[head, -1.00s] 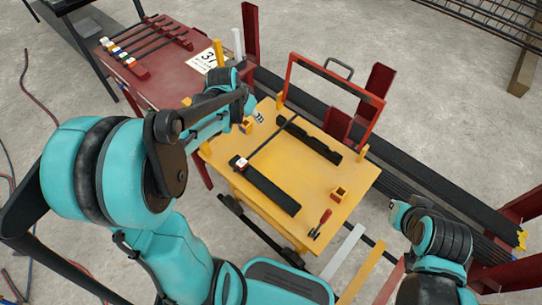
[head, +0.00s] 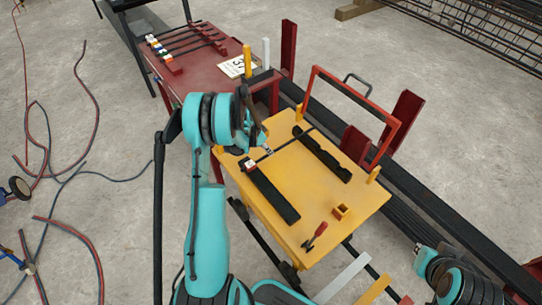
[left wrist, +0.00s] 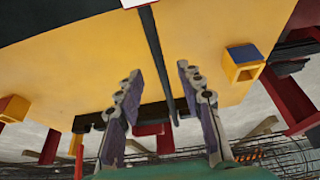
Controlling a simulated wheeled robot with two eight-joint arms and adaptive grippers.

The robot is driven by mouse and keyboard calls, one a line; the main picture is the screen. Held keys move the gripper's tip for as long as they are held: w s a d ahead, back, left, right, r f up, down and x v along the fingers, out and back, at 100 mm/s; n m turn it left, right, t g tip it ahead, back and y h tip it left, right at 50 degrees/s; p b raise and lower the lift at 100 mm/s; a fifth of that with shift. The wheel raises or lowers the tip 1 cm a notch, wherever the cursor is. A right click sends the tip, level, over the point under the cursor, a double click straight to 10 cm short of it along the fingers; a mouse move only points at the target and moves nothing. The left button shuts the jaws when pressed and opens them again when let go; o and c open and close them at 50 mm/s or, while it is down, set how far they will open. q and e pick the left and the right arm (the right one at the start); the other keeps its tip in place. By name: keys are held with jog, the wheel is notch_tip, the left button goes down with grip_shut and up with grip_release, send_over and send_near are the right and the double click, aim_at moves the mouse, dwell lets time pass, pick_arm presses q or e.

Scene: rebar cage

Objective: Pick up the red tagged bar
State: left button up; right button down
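A thin dark bar (head: 285,144) with a white and red tag (head: 250,163) at its near end lies across two black supports on the yellow cart top (head: 290,185). My left gripper (head: 268,150) is over the bar, close to the tagged end. In the left wrist view, my left gripper (left wrist: 160,82) is open and empty, with its fingers on either side of the bar (left wrist: 153,45); the tag (left wrist: 133,3) is cut off at the top edge. The height gap is unclear. My right gripper (head: 420,262) is at the lower right, away from the bar; its fingers are not clear.
Several tagged bars (head: 190,42) lie on a red table (head: 195,75) behind. A red upright frame (head: 345,90), a yellow square block (head: 341,212) and a red-handled clamp (head: 314,236) are at the cart. Hoses (head: 85,150) lie on the floor at left.

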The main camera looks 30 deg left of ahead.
aim_at(280, 148)
pick_arm(q)
jog(key=b+x, duration=0.2)
jog(key=x, duration=0.2)
jog(key=shift+w+f, duration=0.15)
jog(key=shift+f, duration=0.1)
jog(key=shift+r, duration=0.15)
grip_shut()
